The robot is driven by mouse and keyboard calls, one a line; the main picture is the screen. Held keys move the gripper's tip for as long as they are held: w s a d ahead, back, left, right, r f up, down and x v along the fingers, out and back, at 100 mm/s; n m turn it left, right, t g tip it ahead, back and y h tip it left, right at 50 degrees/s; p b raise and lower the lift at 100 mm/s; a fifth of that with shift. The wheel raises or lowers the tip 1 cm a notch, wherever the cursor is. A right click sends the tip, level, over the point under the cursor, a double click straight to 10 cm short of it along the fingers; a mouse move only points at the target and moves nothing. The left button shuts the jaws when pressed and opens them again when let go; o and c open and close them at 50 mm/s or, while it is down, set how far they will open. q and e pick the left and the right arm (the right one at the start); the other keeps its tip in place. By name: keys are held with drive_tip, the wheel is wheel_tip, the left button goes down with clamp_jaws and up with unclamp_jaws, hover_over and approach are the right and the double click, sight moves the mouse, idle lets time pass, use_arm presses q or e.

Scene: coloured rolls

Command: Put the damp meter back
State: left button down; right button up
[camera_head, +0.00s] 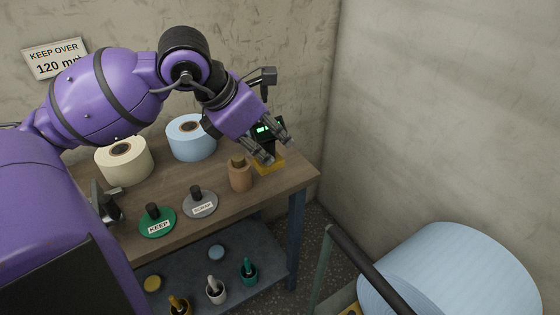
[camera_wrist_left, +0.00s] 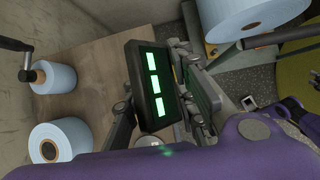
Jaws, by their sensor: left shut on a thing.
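The damp meter is a dark box with a lit green display (camera_head: 263,129); in the left wrist view the meter (camera_wrist_left: 147,84) shows three bright green bars. My left gripper (camera_head: 279,150) is shut on it, with a finger on each side, at the table's back right corner. A yellow holder (camera_head: 271,164) lies on the table just below the gripper. The gripper covers part of both, so I cannot tell whether the meter touches the holder.
A brown bottle-like object (camera_head: 240,176) stands close to the holder. A cream roll (camera_head: 124,163) and a blue roll (camera_head: 190,142) stand farther left. Green (camera_head: 158,223) and grey (camera_head: 201,203) labelled discs lie in front. A large blue roll (camera_head: 455,272) is at the right.

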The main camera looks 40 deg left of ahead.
use_arm(q)
drive_tip(key=shift+w+a+f+p, duration=0.1)
drive_tip(key=shift+w+a+f, duration=0.85)
drive_tip(key=shift+w+f, duration=1.1)
drive_tip(key=shift+w+a+f+p, duration=0.1)
drive_tip(key=shift+w+a+f, duration=0.85)
drive_tip(key=shift+w+f, duration=1.05)
drive_tip(key=shift+w+a+f+p, duration=0.1)
drive_tip(key=shift+w+a+f, duration=0.85)
drive_tip(key=shift+w+f, duration=1.05)
drive_tip(key=shift+s+f, duration=0.25)
drive_tip(key=shift+f, duration=0.15)
drive_tip(key=c, duration=1.5)
unclamp_jaws()
drive_tip(key=shift+o, duration=0.2)
